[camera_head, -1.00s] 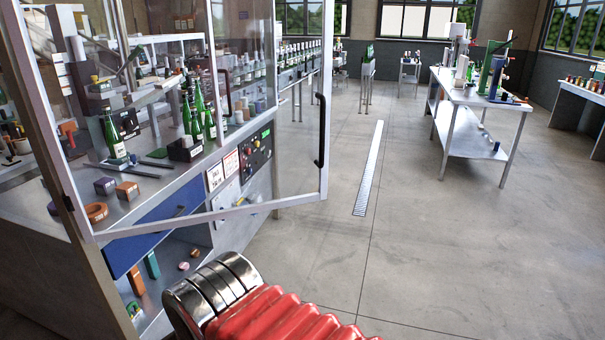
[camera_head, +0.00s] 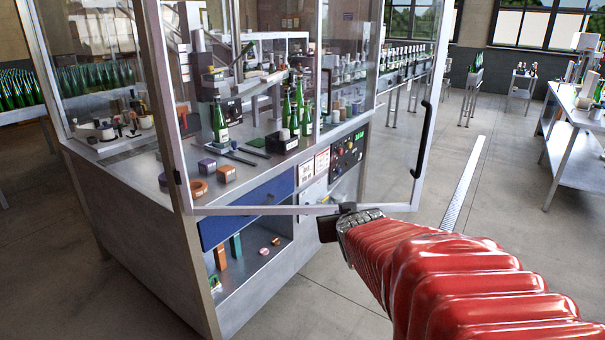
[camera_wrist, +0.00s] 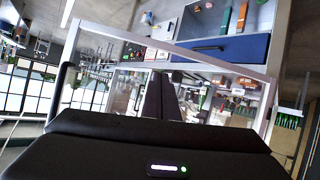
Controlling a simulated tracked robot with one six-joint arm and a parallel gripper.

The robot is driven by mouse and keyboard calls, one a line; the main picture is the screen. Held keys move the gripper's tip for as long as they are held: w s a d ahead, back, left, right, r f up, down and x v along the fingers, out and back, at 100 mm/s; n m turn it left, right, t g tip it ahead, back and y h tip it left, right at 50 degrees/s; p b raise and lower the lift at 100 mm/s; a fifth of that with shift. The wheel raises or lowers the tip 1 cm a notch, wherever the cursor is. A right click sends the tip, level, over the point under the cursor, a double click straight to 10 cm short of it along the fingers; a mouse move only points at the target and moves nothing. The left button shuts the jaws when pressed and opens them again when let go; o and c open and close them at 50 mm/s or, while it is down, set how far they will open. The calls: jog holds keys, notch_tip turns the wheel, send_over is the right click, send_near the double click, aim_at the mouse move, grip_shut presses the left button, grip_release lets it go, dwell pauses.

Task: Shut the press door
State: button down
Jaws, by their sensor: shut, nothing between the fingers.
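The press door is a clear pane in a pale metal frame (camera_head: 300,210). It stands open, hinged at the press's near corner post and swung out to the right. Its black bar handle (camera_head: 424,140) is on the free edge. In the wrist view the door's rail (camera_wrist: 170,46) crosses the picture and the handle (camera_wrist: 60,88) is at left. My gripper (camera_head: 328,228) overlaps the lower rail in the head view, left of and below the handle; I cannot tell whether it touches. Its dark fingers (camera_wrist: 160,98) are together and empty in the wrist view.
Inside the press are green bottles (camera_head: 221,122), small blocks and a black bottle holder. Below are a blue drawer (camera_head: 235,220) and a control panel (camera_head: 346,155). A side table (camera_head: 575,150) stands at right. The floor between is clear, with a drain strip (camera_head: 463,185).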

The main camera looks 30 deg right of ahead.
aim_at(393, 176)
jog(key=s+d+f+t+h, duration=0.1)
jog(key=s+d+t, duration=0.1)
jog(key=d, duration=0.8)
jog(key=s+d+m+t+h, duration=0.1)
jog(key=s+d+t, duration=0.1)
jog(key=d, duration=0.9)
jog(key=shift+s+f+t+h, duration=0.3)
jog(key=shift+s+f+h, duration=0.05)
jog(key=shift+f+h, duration=0.05)
jog(key=x, duration=1.4)
jog(key=shift+w+a, duration=0.1)
jog(key=shift+w, duration=0.1)
